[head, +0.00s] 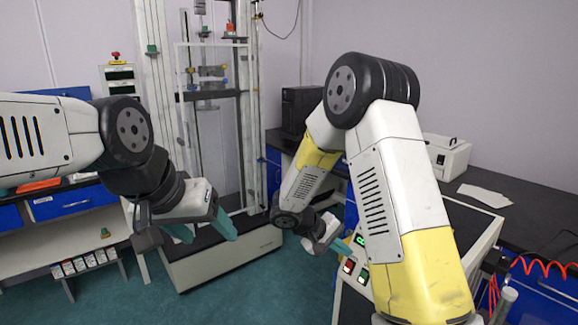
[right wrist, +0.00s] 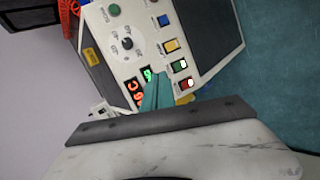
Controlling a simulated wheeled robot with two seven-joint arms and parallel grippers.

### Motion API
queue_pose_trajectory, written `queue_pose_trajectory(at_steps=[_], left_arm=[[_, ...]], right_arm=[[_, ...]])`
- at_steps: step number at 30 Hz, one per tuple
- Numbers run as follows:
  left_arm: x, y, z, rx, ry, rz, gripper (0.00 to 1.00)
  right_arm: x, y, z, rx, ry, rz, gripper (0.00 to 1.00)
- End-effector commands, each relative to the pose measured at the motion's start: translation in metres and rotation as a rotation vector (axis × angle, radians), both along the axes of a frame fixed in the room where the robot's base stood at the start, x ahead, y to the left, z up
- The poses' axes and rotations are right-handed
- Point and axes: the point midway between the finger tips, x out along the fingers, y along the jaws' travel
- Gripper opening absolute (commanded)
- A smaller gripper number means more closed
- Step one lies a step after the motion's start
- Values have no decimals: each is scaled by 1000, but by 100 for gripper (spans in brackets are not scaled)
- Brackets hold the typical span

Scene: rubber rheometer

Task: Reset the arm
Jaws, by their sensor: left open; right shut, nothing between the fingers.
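My left gripper (head: 205,232) hangs at the left of the head view with its two teal fingers spread apart and nothing between them. It is in front of the tall testing machine's base. My right gripper (head: 346,247) points at the control panel of the white rheometer cabinet (head: 481,245). Its teal fingers are shut and empty. In the right wrist view the shut fingers (right wrist: 156,92) overlap the panel near a green display (right wrist: 148,75) and a red display (right wrist: 134,91). I cannot tell whether they touch it.
The panel carries a black knob (right wrist: 127,44), a yellow button (right wrist: 170,46), a green switch (right wrist: 180,65) and a red switch (right wrist: 187,83). A tall testing frame (head: 247,140) stands behind my grippers. A dark bench (head: 520,205) is at right. Green floor (head: 250,290) is clear in front.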

Motion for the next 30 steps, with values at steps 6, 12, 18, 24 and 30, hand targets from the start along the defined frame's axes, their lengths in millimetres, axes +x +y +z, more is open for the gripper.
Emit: queue_pose_trajectory(at_steps=[6, 12, 18, 24, 30], left_arm=[[0, 0, 0, 0, 0, 0, 66], [0, 0, 0, 0, 0, 0, 66], [0, 0, 0, 0, 0, 0, 66], [0, 0, 0, 0, 0, 0, 66], [0, 0, 0, 0, 0, 0, 66]], right_arm=[[-57, -26, 74, 207, 17, -130, 0], [-112, -30, 122, 432, -4, -187, 0], [-162, -19, 163, 670, -80, -186, 0], [-203, -1, 198, 885, -203, -135, 0], [-224, 13, 219, 1009, -302, -79, 0]])
